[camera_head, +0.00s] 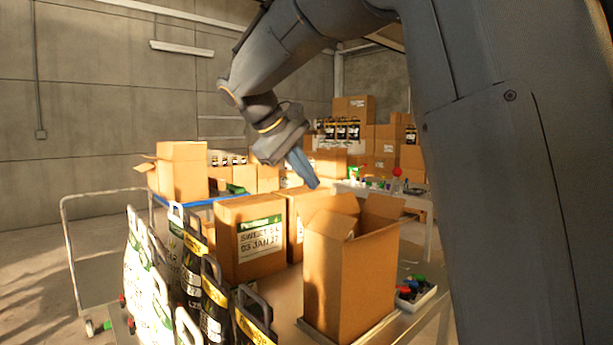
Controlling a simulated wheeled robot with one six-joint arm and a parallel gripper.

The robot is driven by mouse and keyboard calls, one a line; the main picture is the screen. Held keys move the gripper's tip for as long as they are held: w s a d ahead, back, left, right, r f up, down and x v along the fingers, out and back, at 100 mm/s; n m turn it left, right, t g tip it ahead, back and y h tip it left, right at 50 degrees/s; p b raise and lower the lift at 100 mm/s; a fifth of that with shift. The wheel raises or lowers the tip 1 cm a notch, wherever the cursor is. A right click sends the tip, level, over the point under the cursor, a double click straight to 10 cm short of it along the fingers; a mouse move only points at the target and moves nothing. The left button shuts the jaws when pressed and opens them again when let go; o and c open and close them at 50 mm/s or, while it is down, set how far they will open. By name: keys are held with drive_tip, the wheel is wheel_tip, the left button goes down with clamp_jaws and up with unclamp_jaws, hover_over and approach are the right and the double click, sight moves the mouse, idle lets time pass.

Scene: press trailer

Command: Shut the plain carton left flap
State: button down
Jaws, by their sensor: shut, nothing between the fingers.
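The plain carton (340,283) stands upright at the front right of the table, with no label on the sides I see. Its top is open. One flap (333,204) stands up at the left and back of the opening, and another flap (383,210) stands up at the right. A further flap edge shows at the front, and the flaps partly overlap in this view. My gripper (313,184) is shut and empty, pointing down and right. Its tips appear just above and left of the left flap; I cannot tell whether they touch it.
A labelled carton (248,242) stands left of the plain carton, with another behind it. Several handled bags (210,300) line the front left. A small tray (416,294) of coloured items lies at the right. A cart rail (68,240) and stacked boxes (352,107) are farther back.

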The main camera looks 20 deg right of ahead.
sight(336, 214)
drive_tip(key=p+x, duration=0.3)
drive_tip(key=x, duration=0.7)
drive_tip(key=shift+d+f, duration=0.15)
drive_tip(key=shift+f, duration=0.1)
